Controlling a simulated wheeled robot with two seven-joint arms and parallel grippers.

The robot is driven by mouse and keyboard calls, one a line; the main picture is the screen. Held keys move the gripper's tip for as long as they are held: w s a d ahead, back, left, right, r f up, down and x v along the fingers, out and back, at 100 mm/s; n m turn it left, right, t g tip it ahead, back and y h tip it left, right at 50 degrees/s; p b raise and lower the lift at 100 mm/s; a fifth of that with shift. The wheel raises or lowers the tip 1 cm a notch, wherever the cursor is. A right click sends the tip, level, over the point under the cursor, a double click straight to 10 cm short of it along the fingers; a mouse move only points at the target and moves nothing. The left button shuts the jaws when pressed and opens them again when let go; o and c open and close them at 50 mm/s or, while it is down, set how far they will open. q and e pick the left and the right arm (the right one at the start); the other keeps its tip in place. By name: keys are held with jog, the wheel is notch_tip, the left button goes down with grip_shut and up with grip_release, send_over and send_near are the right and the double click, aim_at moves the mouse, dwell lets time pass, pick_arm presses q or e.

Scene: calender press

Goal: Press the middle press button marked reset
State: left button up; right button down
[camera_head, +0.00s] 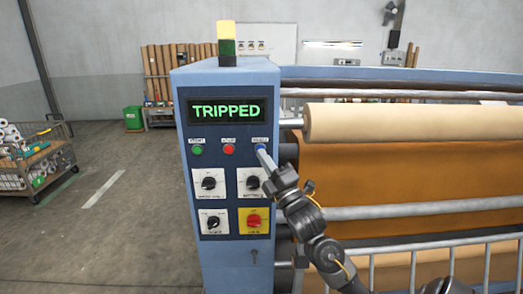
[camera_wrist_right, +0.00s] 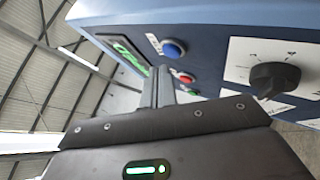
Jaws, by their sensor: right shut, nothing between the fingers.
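The blue control cabinet has a row of three round push buttons under a lit display (camera_head: 224,110) reading TRIPPED. The left button is green (camera_head: 198,150), the middle one is red (camera_head: 229,149), and the right one is blue (camera_head: 261,147). Their small labels are too blurred to read. My right gripper (camera_head: 263,156) is shut and empty, its tip just below the blue button. In the right wrist view the shut fingers (camera_wrist_right: 161,78) point at the panel beside the red button (camera_wrist_right: 185,78); the blue button (camera_wrist_right: 173,48) is clear. Contact cannot be told. My left gripper is not in view.
A beige roll (camera_head: 400,121) and metal rails (camera_head: 430,209) lie right of the cabinet. A wire cart (camera_head: 40,165) stands left; the floor between is open.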

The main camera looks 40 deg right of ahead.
jog(key=shift+w, duration=0.1)
dwell(0.6)
jog(key=shift+w+d, duration=0.25)
jog(key=shift+w, duration=0.05)
jog(key=shift+w+d, duration=0.2)
jog(key=shift+w, duration=0.05)
dwell(0.8)
jog(key=shift+s+a, duration=0.45)
jog(key=shift+s, duration=0.15)
jog(key=shift+s, duration=0.1)
jog(key=s+a, duration=0.1)
jog(key=s, duration=0.1)
jog(key=s+a+p, duration=0.1)
jog(key=a, duration=0.1)
jog(key=shift+s, duration=0.4)
dwell(0.9)
